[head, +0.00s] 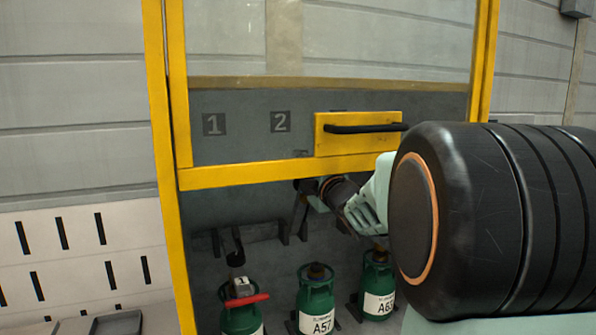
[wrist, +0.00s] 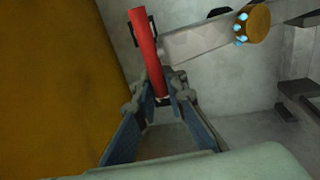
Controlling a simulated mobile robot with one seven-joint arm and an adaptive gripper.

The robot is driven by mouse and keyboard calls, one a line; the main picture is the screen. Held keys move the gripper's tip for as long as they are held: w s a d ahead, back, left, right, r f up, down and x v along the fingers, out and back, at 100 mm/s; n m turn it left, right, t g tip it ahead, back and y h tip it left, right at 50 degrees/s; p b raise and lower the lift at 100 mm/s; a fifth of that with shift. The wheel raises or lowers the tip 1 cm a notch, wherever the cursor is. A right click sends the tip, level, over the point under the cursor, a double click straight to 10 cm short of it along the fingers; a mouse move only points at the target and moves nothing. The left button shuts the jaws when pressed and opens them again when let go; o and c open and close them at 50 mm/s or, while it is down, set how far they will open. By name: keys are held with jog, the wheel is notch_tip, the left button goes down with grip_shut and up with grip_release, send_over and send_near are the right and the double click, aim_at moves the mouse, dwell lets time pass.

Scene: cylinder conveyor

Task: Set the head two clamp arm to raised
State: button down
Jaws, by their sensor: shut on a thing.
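In the wrist view a red handle (wrist: 146,50) runs down from the top, its lower end between my two fingertips. My gripper (wrist: 162,95) is shut on that end. A grey clamp arm (wrist: 205,40) reaches right from beside the handle to a round orange-yellow end piece (wrist: 258,20). In the head view my gripper (head: 312,190) is under the yellow sash, below and right of the "2" plate (head: 281,122). The head two clamp is mostly hidden there by the sash and my arm. Another red handle (head: 247,300) lies low over the left cylinder, below the "1" plate (head: 213,124).
The yellow-framed sash (head: 250,174) with its black pull handle (head: 362,128) hangs just above my wrist. Green cylinders stand below: one on the left (head: 240,318), A57 (head: 317,300) in the middle and A63 (head: 377,285) on the right. A yellow surface (wrist: 55,80) is close on the wrist view's left.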

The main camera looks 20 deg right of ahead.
jog(key=shift+w+r, duration=0.1)
jog(key=shift+r, duration=0.3)
jog(key=c, duration=2.4)
grip_release()
jog(key=o, duration=0.4)
jog(key=shift+w+f, duration=0.1)
jog(key=shift+o, duration=0.2)
jog(key=shift+f, duration=0.1)
jog(key=shift+f, duration=0.1)
